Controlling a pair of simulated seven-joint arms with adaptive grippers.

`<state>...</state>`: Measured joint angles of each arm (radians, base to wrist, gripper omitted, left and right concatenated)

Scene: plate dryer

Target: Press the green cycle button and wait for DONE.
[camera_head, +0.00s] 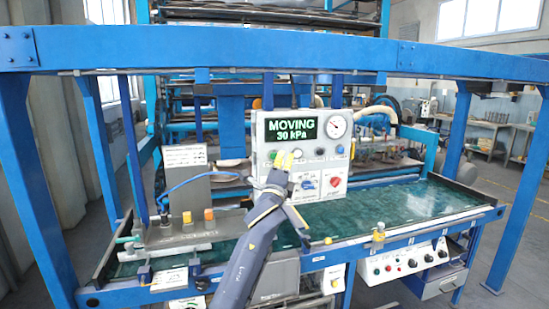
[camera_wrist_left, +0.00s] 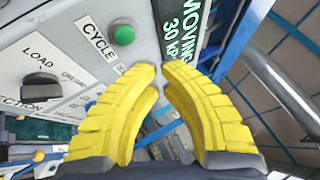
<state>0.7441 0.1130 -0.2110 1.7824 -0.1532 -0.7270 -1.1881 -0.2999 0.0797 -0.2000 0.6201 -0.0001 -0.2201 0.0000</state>
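The control panel (camera_head: 325,160) stands upright on the green table, and its display (camera_head: 291,130) reads MOVING, 30 kPa. My left gripper (camera_head: 291,156) is in front of the panel's lower left part, below the display. In the left wrist view the green button (camera_wrist_left: 123,35) sits beside the CYCLE label (camera_wrist_left: 98,38). The yellow fingertips of my left gripper (camera_wrist_left: 161,66) are close together with nothing visible between them. They appear to the lower right of the button, apart from it in the picture; depth is unclear. My right gripper is not in view.
A round gauge (camera_head: 336,124) and a red knob (camera_head: 335,183) are on the panel. A black LOAD knob (camera_wrist_left: 41,87) shows in the left wrist view. The green table (camera_head: 420,200) is mostly bare right of the panel. A blue frame beam (camera_head: 250,50) crosses above.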

